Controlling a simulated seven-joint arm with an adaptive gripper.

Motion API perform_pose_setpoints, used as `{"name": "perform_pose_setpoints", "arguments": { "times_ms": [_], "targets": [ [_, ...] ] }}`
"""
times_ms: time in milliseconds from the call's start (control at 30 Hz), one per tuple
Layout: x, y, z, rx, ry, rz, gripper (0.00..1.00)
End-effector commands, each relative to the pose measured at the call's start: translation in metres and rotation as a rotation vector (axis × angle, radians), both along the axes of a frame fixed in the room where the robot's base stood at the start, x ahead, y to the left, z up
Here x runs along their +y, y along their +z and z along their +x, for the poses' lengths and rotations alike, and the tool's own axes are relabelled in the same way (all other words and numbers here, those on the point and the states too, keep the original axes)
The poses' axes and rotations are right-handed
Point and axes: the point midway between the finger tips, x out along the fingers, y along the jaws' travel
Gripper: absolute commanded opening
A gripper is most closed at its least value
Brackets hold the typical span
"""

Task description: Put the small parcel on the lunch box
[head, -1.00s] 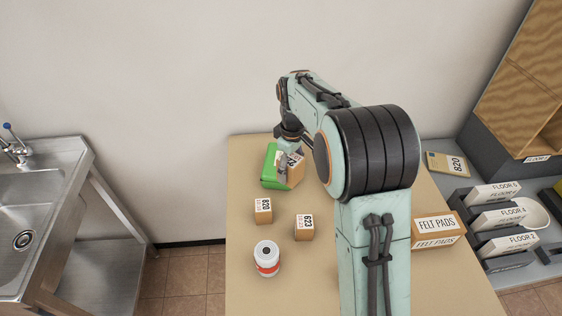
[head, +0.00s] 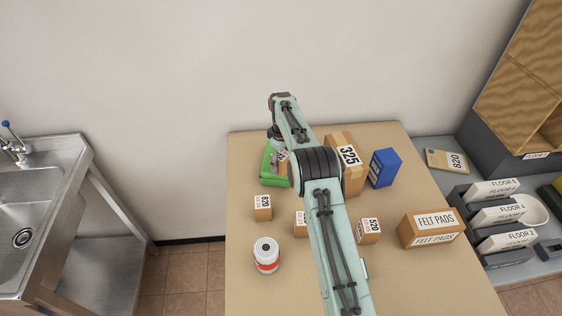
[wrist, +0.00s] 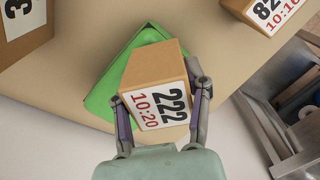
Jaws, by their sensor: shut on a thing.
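My gripper (wrist: 157,86) is shut on a small brown parcel (wrist: 150,68) with a white label reading 222 and 10:20. One finger is on each side of the parcel. I cannot tell whether the parcel touches the lunch box.
A large parcel marked 325 (head: 349,182) and a blue box (head: 383,168) stand right of my arm. Small parcels (head: 262,208) (head: 369,232), a white jar (head: 266,256) and a felt pads box (head: 431,229) are nearer.

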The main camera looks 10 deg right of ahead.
Motion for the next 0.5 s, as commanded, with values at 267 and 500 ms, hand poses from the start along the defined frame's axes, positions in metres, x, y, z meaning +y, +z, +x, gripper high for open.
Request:
{"name": "perform_pose_setpoints", "arguments": {
  "times_ms": [267, 500],
  "targets": [
    [-0.0001, -0.0025, 0.0001, -0.001, 0.000, 0.000, 0.08],
    [-0.0001, -0.0048, 0.0000, -0.001, 0.000, 0.000, 0.74]
  ]
}}
